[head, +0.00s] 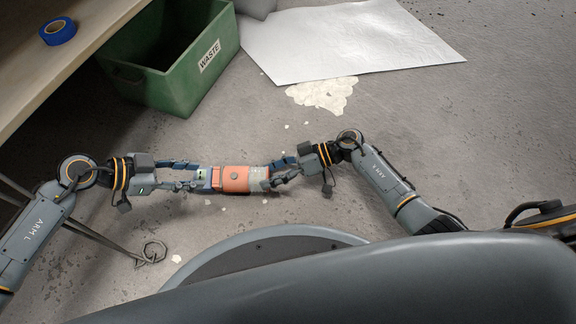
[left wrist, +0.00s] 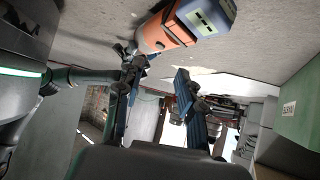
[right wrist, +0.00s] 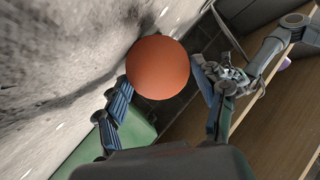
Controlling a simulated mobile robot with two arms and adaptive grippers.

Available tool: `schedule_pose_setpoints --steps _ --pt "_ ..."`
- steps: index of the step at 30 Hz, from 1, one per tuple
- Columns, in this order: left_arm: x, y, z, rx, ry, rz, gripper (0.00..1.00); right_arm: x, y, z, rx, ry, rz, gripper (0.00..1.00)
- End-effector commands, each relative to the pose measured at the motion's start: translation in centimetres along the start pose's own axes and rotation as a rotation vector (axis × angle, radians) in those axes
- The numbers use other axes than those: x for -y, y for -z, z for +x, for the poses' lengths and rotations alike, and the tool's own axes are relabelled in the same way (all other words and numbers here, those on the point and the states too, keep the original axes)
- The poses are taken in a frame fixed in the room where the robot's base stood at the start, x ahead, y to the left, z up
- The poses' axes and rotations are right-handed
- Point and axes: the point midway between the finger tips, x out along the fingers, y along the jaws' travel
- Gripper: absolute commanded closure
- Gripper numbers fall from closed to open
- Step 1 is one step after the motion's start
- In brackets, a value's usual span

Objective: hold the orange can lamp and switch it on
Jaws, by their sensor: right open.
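The right wrist view shows a round orange face (right wrist: 158,67) ahead of the fingers.
A green WASTE bin (head: 190,98) stands at the back left, beside a shelf (head: 25,75) with blue tape (head: 58,31). A pale sheet (head: 345,45) and a whitish patch (head: 322,94) lie on the floor.

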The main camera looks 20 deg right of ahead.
Motion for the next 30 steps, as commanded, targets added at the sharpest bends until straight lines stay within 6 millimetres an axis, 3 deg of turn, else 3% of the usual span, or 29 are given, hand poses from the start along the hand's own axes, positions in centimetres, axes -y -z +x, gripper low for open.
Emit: schedule_pose_setpoints --steps 6,15,22,28,30 --pt "0.0 0.0 0.0 0.0 0.0 0.0 0.62 0.0 0.0 1.6 -0.001 0.0 0.0 0.31" --pt "0.0 0.0 0.0 0.0 0.0 0.0 0.62 0.0 0.0 1.7 0.0 -0.001 -0.001 0.33" --pt "0.0 0.0 0.0 0.0 0.0 0.0 0.62 0.0 0.0 1.7 0.0 0.0 -0.001 0.79" --pt "0.0 0.0 0.0 0.0 0.0 0.0 1.0 0.0 0.0 1.7 0.0 0.0 -0.001 0.81" --pt "0.0 0.0 0.0 0.0 0.0 0.0 1.0 0.0 0.0 1.7 0.0 0.0 -0.001 0.81"
